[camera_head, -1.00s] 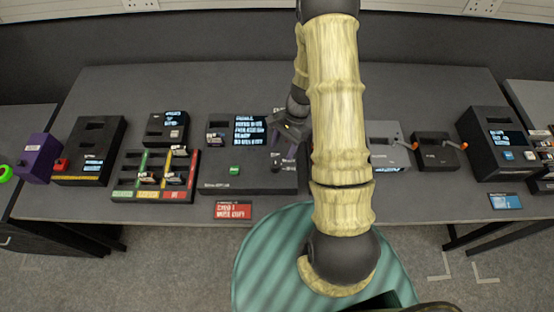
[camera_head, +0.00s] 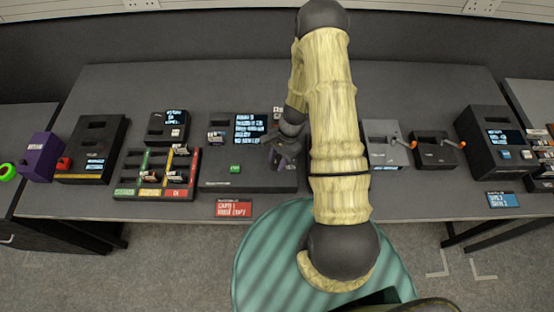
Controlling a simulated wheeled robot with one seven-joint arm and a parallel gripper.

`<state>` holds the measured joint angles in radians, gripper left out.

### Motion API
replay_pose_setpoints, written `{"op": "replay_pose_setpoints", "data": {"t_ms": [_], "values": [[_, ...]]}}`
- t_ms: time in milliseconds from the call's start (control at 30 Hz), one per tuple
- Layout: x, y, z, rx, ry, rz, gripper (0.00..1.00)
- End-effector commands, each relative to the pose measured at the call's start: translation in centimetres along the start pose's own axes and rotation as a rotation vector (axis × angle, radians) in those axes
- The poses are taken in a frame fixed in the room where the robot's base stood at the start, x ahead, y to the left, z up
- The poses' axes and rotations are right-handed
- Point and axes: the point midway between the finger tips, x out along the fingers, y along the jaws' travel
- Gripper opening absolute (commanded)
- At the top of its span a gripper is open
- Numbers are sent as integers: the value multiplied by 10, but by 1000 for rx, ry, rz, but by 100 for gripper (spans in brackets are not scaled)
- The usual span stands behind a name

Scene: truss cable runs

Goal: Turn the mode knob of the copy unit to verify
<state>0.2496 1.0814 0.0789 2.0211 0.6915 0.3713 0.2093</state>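The copy unit appears to be the wide dark box (camera_head: 215,176) in the middle of the table. It has a lit text screen (camera_head: 250,128) and a green button (camera_head: 235,169) on its front part. My gripper (camera_head: 284,166) points down over the right front of this box, where the knob seems to be. The gripper hides the knob, so its setting does not show. I cannot tell whether the fingers touch the knob or how far apart they are.
A tray with coloured lanes (camera_head: 126,174) stands left of the copy unit. A grey box with an orange-tipped lever (camera_head: 384,150) and a dark box with a similar lever (camera_head: 433,154) stand to the right. A red sign (camera_head: 234,208) is at the table's front edge.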

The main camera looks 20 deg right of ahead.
Motion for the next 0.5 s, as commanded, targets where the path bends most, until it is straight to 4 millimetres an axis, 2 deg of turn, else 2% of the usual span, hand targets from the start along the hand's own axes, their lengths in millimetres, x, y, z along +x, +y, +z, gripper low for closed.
{"op": "replay_pose_setpoints", "data": {"t_ms": [33, 67, 100, 500], "values": [[0, 0, 0, 0, 0, 0, 16], [0, 0, 0, 0, 0, 0, 10], [0, 0, 0, 0, 0, 0, 9], [1, 0, 0, 54, -2, -23, 9]]}}
